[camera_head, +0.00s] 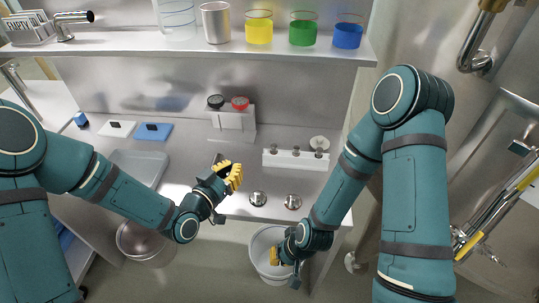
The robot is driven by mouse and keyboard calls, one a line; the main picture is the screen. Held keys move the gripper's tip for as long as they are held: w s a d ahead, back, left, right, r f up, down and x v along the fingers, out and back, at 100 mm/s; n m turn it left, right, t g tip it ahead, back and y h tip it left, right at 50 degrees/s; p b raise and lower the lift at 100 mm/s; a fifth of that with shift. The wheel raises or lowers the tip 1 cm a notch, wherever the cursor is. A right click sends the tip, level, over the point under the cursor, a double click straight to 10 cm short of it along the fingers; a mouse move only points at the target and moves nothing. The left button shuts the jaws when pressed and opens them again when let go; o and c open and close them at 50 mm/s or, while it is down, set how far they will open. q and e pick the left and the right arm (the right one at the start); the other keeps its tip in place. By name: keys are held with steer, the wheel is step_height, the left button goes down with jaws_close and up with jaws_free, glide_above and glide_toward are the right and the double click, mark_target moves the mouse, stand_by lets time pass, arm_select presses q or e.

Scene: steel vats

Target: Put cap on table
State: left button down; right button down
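The steel table (277,178) runs along the wall below a shelf. Several things on it could be a cap, and I cannot tell which one is meant. Two small round metal pieces (258,198) lie at its front edge. A pale disc (319,142) sits on a white rack (294,159). A black round piece (215,101) and a red one (240,103) sit on a white stand. My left gripper (229,175), with yellow finger pads, is above the table's front part. My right gripper (279,259) is low at the white bucket; its fingers are partly hidden.
The white bucket (259,245) and a steel pot (140,240) are on the floor in front. A tray (139,166) and white and blue pieces (153,133) lie at the table's left. The shelf (200,49) holds beakers with yellow, green and blue contents.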

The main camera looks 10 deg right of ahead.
mark_target(238, 196)
arm_select(q)
steer(key=shift+w+d+r, duration=0.15)
steer(key=shift+w+r, duration=0.1)
steer(key=shift+r, duration=0.05)
step_height(238, 196, down, 10)
steer(key=shift+r+b, duration=0.1)
steer(key=shift+b, duration=1.15)
steer(key=c, duration=1.1)
jaws_free()
steer(key=shift+c, duration=0.2)
steer(key=f+v, duration=0.1)
steer(key=v, duration=1.1)
steer(key=s+a+f+n+g+y, duration=0.2)
steer(key=s+f+n+g+y, duration=0.5)
steer(key=f+g, duration=0.4)
step_height(238, 196, down, 2)
steer(key=shift+s+a+f+n+y+p, duration=0.1)
steer(key=shift+s+a+n+y+p, duration=0.3)
steer(key=shift+s+n, duration=0.15)
